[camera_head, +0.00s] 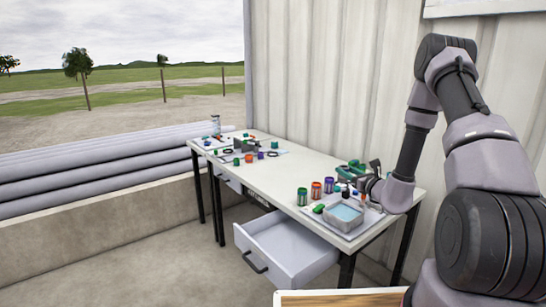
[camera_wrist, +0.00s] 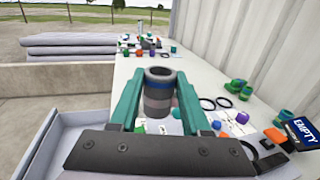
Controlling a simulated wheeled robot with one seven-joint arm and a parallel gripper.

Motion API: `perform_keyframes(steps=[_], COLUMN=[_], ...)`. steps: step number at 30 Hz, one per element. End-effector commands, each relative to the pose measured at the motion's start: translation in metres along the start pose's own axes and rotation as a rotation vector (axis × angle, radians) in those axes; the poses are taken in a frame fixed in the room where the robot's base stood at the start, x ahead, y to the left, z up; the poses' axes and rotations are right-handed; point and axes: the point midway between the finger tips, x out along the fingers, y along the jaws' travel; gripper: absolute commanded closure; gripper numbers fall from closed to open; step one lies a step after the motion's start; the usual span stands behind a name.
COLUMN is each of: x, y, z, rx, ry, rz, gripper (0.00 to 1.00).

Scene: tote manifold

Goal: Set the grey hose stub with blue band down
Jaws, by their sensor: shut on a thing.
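The grey hose stub with blue band (camera_wrist: 159,94) stands upright between the teal fingers of my gripper (camera_wrist: 160,108) in the wrist view. The fingers are shut on it, one on each side. It is in front of the white table (camera_wrist: 205,86), and I cannot tell whether its lower end touches anything. In the head view my gripper (camera_head: 364,188) is over the near right part of the table, by the grey tray; the stub is too small to make out there.
A grey tray with a pale blue inside (camera_head: 346,229) sits near the table's front edge. A drawer (camera_head: 287,248) hangs open below. In the wrist view, a box marked EMPTY (camera_wrist: 302,131) and black rings (camera_wrist: 216,103) lie right.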

Motion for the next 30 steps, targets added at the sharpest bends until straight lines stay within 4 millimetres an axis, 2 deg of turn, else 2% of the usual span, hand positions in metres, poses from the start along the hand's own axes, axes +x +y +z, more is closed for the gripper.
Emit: perform_keyframes(steps=[6,10,15,19,30], x=[-0.004,-0.013,-0.044,-0.060,-0.062], y=[-0.007,-0.010,0.001,0.008,0.007], z=[-0.011,-0.014,0.000,0.010,0.011], rx=[0.004,0.002,-0.001,-0.001,0.002], ry=[0.003,0.002,0.001,0.001,-0.001], rz=[-0.277,-0.378,-0.412,-0.412,-0.413], gripper=[1.00,1.00,1.00,1.00,1.00])
